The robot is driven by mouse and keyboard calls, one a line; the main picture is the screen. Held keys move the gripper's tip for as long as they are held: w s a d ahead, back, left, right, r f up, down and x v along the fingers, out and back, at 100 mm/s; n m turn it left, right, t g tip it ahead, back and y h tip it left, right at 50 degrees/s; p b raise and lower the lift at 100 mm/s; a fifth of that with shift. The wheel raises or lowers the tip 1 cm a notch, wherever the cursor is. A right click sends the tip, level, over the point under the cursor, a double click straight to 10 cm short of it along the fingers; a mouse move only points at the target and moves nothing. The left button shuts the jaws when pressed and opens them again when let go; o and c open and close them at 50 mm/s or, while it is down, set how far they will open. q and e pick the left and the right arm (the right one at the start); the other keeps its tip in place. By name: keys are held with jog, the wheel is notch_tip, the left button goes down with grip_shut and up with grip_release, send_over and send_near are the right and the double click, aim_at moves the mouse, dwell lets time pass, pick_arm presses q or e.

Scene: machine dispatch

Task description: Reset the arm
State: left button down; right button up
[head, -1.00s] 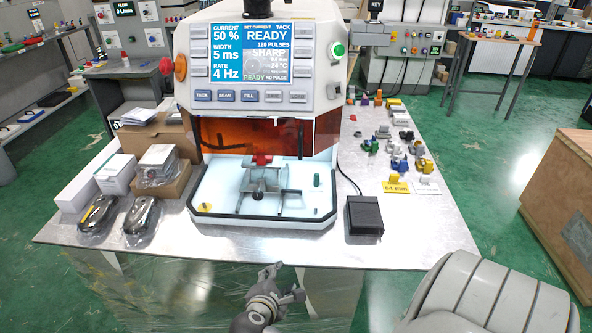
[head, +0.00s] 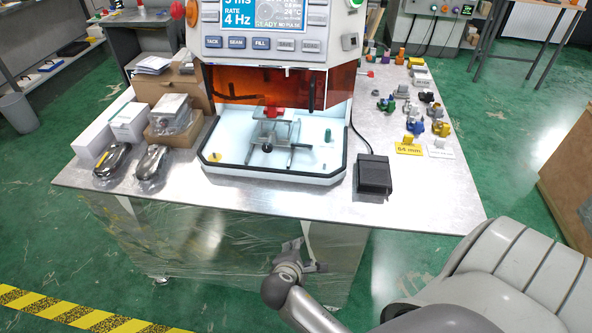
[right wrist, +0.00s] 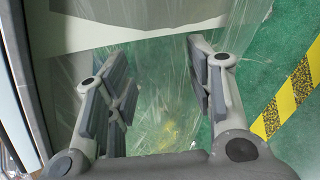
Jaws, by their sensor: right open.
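My right gripper (head: 292,250) hangs in front of the metal table's (head: 400,208) front side, below the tabletop edge. In the right wrist view its two fingers (right wrist: 160,100) stand apart with nothing between them, facing the film-wrapped side of the table. My right arm comes in from the lower right of the head view. My left gripper does not show in either view. The welding machine (head: 270,45) stands on the table with its orange window and a white work tray (head: 225,160) holding a small clamp fixture (head: 272,135).
A black pedal (head: 373,175) sits right of the machine. Boxes (head: 127,120) and two wrapped dark items (head: 112,158) stand at left. Several small coloured parts (head: 413,128) lie at right. Yellow-black tape (head: 60,308) marks the green floor. A wooden crate (head: 570,170) is at far right.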

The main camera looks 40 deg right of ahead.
jog(key=s+a+f+m+g+y, duration=0.1)
jog(key=s+a+f+y, duration=0.15)
jog(key=f, duration=0.35)
jog(key=s+a+f+y, duration=0.1)
jog(key=s+f, duration=0.3)
jog(key=f, duration=0.3)
jog(key=s+a+f+m+g+y, duration=0.1)
jog(key=s+a+f, duration=0.15)
jog(key=f, duration=0.35)
jog(key=s+f+m+g+y, duration=0.1)
jog(key=s+f+m, duration=0.3)
jog(key=s+f, duration=0.3)
jog(key=s+f+m+g+y, duration=0.2)
jog(key=s+f+m, duration=0.3)
jog(key=s, duration=1.2)
jog(key=shift+s+d+f, duration=0.2)
jog(key=shift+s+f, duration=0.2)
jog(key=shift+f, duration=0.45)
